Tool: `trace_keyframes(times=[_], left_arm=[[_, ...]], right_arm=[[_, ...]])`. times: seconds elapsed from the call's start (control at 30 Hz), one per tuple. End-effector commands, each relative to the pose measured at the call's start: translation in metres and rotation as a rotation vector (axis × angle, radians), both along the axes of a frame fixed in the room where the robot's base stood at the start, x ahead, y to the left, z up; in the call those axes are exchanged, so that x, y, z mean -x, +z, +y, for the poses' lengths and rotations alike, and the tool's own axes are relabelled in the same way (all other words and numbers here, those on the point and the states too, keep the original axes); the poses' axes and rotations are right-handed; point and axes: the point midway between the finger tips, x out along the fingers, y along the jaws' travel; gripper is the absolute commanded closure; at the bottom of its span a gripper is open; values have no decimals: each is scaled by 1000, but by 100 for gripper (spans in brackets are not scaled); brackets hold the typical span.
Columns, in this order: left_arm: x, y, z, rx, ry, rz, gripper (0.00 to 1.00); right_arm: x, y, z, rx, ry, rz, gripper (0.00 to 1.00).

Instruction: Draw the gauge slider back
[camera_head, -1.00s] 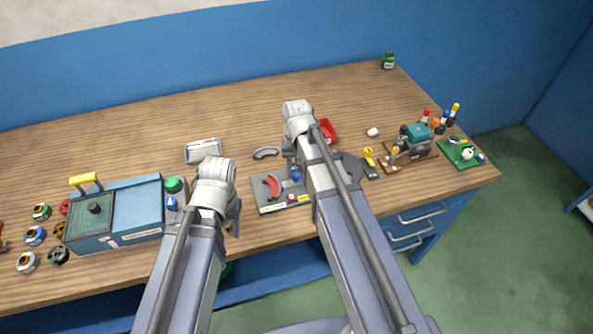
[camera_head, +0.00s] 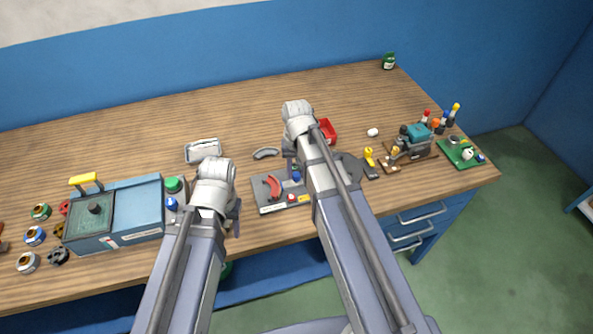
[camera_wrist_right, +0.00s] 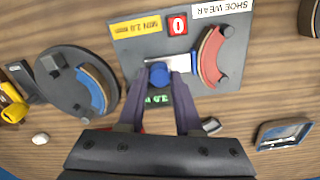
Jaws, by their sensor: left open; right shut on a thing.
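The gauge (camera_head: 266,207) is a grey plate on the bench, with a red curved shoe on it, a red "0" button and labels reading "SHOE WEAR" and "MIN 2.0 mm"; it also shows in the right wrist view (camera_wrist_right: 130,52). Its slider has a blue knob (camera_wrist_right: 159,72) beside a pale bar. A green-lit display lies partly hidden between my fingers. My right gripper (camera_wrist_right: 160,78) is shut on the blue knob. The red shoe (camera_wrist_right: 209,57) is right of the bar there. My left gripper (camera_head: 236,222) is open near the bench's front edge, left of the gauge.
A dark round disc (camera_wrist_right: 75,80) with a blue-lined shoe lies beside the gauge. A blue machine (camera_head: 136,205) stands at the left. A red tray (camera_head: 328,131) and a grey curved shoe (camera_head: 265,153) lie behind. The back of the bench is mostly clear.

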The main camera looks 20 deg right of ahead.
Motion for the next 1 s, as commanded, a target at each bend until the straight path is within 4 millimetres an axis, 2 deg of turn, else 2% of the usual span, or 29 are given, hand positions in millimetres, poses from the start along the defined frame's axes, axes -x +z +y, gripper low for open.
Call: trace_keyframes(times=[0.33,0.6,0.87,0.9,1.0], left_arm=[[0,0,0,0,0,0,50],[0,0,0,0,0,0,50],[0,0,0,0,0,0,50],[0,0,0,0,0,0,50],[0,0,0,0,0,0,50]], right_arm=[[0,0,-2,0,-1,0,100],[-2,0,-39,1,-4,0,100],[-2,0,-43,5,-2,0,100],[-2,0,-43,5,-2,0,65],[-2,0,-43,5,-2,-1,54]])
